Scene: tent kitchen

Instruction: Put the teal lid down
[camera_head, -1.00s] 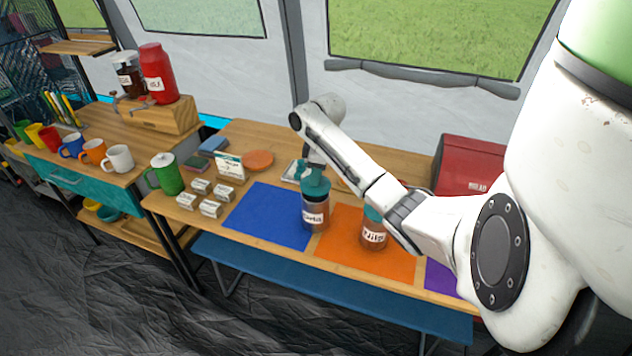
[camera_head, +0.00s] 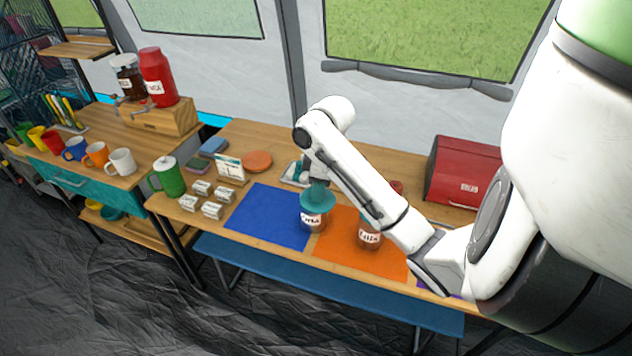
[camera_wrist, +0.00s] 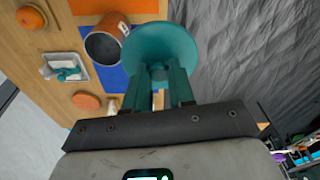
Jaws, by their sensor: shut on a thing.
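The teal lid (camera_head: 318,199) is in my gripper and looks tilted. In the wrist view the lid (camera_wrist: 150,42) is a wide teal disc with a knob, and my gripper (camera_wrist: 160,76) is shut on that knob. A labelled jar (camera_head: 312,221) stands below the lid at the border of the blue mat (camera_head: 265,217) and the orange mat (camera_head: 335,252). In the wrist view this jar (camera_wrist: 103,46) shows an open mouth beside the lid. A second labelled jar (camera_head: 369,238) stands on the orange mat, its top hidden by my arm.
A small grey tray (camera_wrist: 66,72) with a teal item and an orange disc (camera_head: 257,160) lie behind the mats. Small labelled boxes (camera_head: 211,210), a green lidded mug (camera_head: 169,178) and a sign (camera_head: 230,168) are at left. A red bin (camera_head: 465,172) stands at right. The blue mat is largely clear.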

